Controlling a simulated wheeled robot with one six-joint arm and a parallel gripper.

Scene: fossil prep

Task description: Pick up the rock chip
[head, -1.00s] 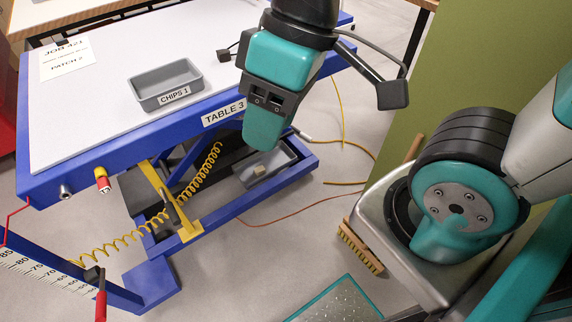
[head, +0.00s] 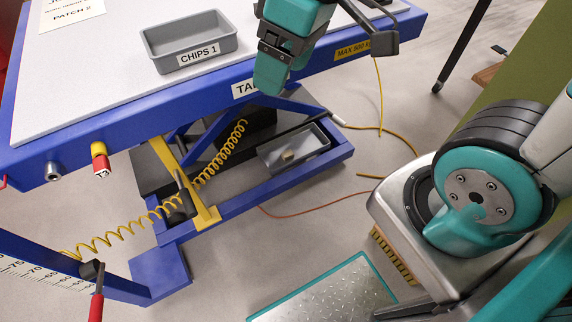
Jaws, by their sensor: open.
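A small tan chip (head: 288,155), which looks like the rock chip, lies in a grey tray (head: 318,151) low down on the blue base frame under the table. My gripper (head: 270,80) hangs at the front edge of the table, above and slightly left of that tray in the picture. Its teal finger points down, and the jaws are open with nothing seen in them. The gripper is apart from the chip. The gap between its fingers is hidden from this side.
The grey CHIPS 1 bin (head: 185,58) stands on the white top of the blue table (head: 110,150) and looks empty. The table edge overhangs the low tray. A coiled yellow hose (head: 228,155) and yellow lift bars are left of the tray. A treadplate step (head: 335,295) is on the floor.

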